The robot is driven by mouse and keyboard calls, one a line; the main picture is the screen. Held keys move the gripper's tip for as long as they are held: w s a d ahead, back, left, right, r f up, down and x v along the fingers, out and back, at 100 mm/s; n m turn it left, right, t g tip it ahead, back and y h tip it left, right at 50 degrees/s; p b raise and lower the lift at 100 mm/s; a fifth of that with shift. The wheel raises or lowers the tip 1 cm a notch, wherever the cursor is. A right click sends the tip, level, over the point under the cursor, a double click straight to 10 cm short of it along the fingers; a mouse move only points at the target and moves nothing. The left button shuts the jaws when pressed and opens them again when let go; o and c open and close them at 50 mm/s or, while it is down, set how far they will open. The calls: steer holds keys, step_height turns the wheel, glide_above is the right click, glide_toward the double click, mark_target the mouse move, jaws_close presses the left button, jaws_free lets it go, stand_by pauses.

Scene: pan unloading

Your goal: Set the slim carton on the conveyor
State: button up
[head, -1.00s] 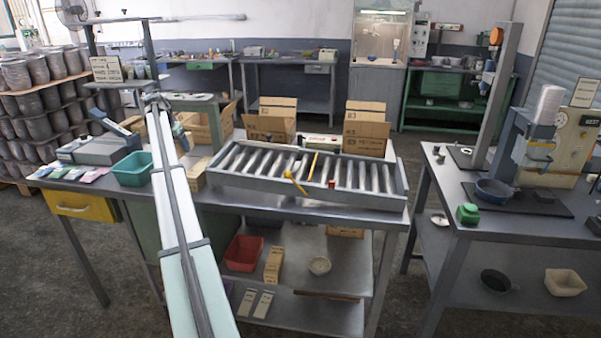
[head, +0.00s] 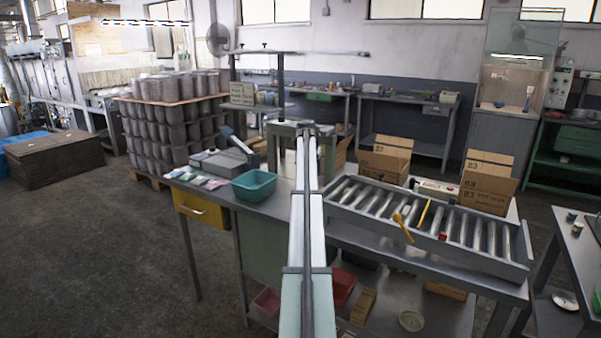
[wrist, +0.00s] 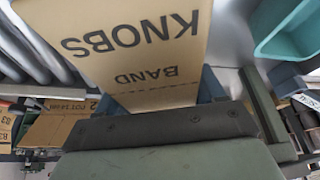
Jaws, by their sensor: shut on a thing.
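The slim carton (wrist: 140,40) is tan cardboard printed "KNOBS" and "BAND". In the wrist view it fills the upper middle, and my gripper (wrist: 160,100) is shut on its lower end. In the head view my arm reaches forward over the bench and hides the carton and the gripper's fingers. The conveyor (head: 440,252) is a grey-framed bed of metal rollers on the bench, right of my arm. Some of its rollers also show at the upper left of the wrist view (wrist: 45,42). I cannot tell how high the carton is held.
On the conveyor lie a yellow tool (head: 403,228), a yellow stick (head: 424,213) and a small red item (head: 442,236). Brown boxes (head: 486,185) stand behind it. A teal bin (head: 254,185) sits left of my arm. The nearer rollers at right look clear.

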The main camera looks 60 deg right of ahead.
steer(key=s+d+n, duration=0.1)
steer(key=s+n, duration=0.1)
steer(key=s, duration=0.1)
steer(key=s+d+r+n+t+y, duration=0.1)
steer(key=s+d+n, duration=0.1)
steer(key=s, duration=0.2)
steer(key=s+d+r+n+t, duration=0.1)
steer(key=s+n, duration=0.1)
steer(key=s, duration=0.1)
steer(key=shift+s+d+r+n+y, duration=0.15)
steer(key=shift+s+d+n+y, duration=0.15)
steer(key=shift+d, duration=0.05)
steer(key=s+d+r+n+t+y, duration=0.1)
steer(key=s+d+r+n+y, duration=0.2)
steer(key=s+n, duration=0.65)
steer(key=shift+m, duration=0.95)
steer(key=shift+s+a+f, duration=0.1)
steer(key=shift+s+f, duration=0.2)
steer(key=shift+f, duration=0.9)
steer(key=shift+s+d+f, duration=0.1)
steer(key=shift+s+f, duration=0.15)
steer(key=shift+f, duration=0.9)
steer(key=shift+s+a+f, duration=0.1)
steer(key=shift+s+f, duration=0.2)
steer(key=shift+f, duration=0.9)
steer(key=shift+f, duration=0.85)
